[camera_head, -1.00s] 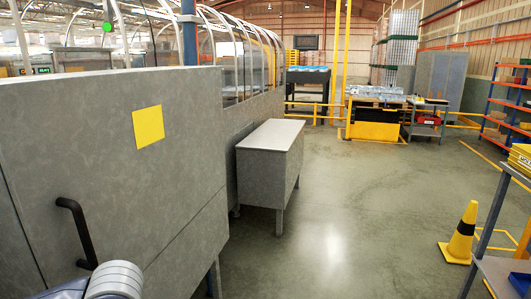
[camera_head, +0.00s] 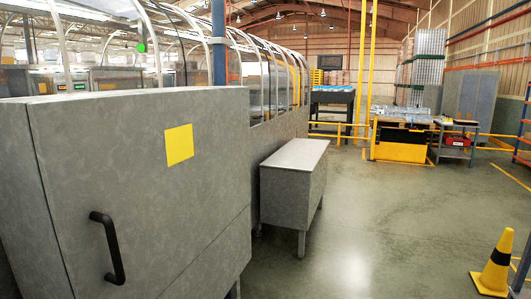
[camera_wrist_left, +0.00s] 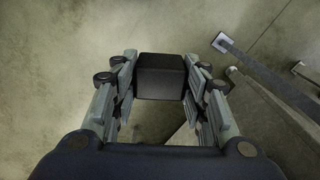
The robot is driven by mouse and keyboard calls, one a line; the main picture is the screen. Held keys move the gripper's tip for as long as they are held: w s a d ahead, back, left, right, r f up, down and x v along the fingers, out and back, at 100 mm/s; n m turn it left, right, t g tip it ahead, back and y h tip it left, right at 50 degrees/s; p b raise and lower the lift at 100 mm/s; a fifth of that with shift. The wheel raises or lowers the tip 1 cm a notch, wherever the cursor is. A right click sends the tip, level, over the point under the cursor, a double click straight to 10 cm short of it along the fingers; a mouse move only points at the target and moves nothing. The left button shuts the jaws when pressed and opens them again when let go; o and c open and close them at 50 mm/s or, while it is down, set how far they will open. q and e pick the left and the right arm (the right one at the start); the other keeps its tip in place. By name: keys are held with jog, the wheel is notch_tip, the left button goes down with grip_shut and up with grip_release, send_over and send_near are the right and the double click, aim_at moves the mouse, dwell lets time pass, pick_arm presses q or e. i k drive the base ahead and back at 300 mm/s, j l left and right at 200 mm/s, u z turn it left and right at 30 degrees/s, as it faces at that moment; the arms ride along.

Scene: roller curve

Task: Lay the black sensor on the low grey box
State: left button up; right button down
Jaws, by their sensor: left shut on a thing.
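The black sensor (camera_wrist_left: 161,77) is a dark block between the fingers of my left gripper (camera_wrist_left: 160,85) in the left wrist view. The gripper is shut on it and holds it above the concrete floor. The low grey box (camera_head: 294,155) stands on legs in the middle of the head view, beside the large grey cabinet. Its flat top is bare. Neither gripper shows in the head view.
A large grey cabinet (camera_head: 120,190) with a black handle (camera_head: 110,250) and a yellow square (camera_head: 179,144) fills the left. A yellow and black cone (camera_head: 494,265) stands at the lower right. The floor (camera_head: 390,225) between is clear.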

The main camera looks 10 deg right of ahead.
aim_at(298, 163)
jog(key=u, duration=3.7)
jog(key=k+l+u, duration=0.15)
jog(key=u, duration=0.3)
jog(key=k+l+u, duration=0.15)
jog(key=u, duration=0.35)
jog(key=k+u, duration=0.15)
jog(key=u, duration=0.3)
jog(key=k, duration=1.7)
jog(key=k+u, duration=0.2)
jog(key=k, duration=0.65)
jog(key=k+j+u, duration=0.15)
jog(key=k, duration=0.7)
jog(key=k+u, duration=0.35)
jog(key=k+j+u, duration=0.1)
jog(key=k+u, duration=0.25)
jog(key=k, duration=0.2)
jog(key=k+j+u, duration=0.2)
jog(key=k+u, duration=0.25)
jog(key=u, duration=3.65)
